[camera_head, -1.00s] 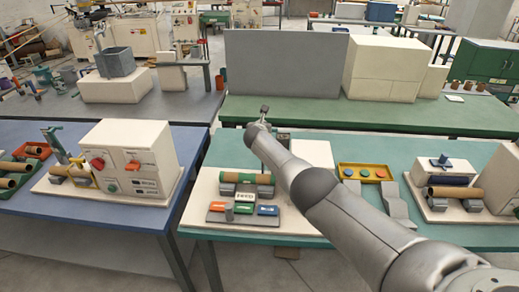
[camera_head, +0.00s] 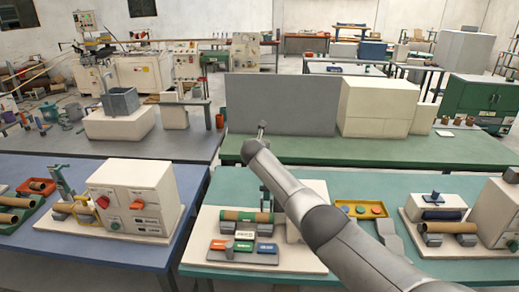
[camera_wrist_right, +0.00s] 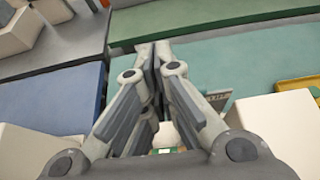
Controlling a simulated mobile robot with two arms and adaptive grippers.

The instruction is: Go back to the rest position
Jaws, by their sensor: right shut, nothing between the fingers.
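My right arm comes in from the lower right in the head view. Its gripper (camera_head: 262,127) is small at the arm's far end, in front of the green table. In the wrist view the right gripper's fingers (camera_wrist_right: 157,55) are together at the tips with nothing between them. It is above the teal table (camera_wrist_right: 215,65) and touches nothing that I can see. My left gripper is not in view.
Under the arm, the teal table (camera_head: 440,264) bears a white station with a brown tube (camera_head: 246,216) and a yellow tray (camera_head: 360,208). A white control box (camera_head: 131,197) stands on the blue table (camera_head: 60,262). A grey panel (camera_head: 280,104) stands behind on the green table (camera_head: 400,152).

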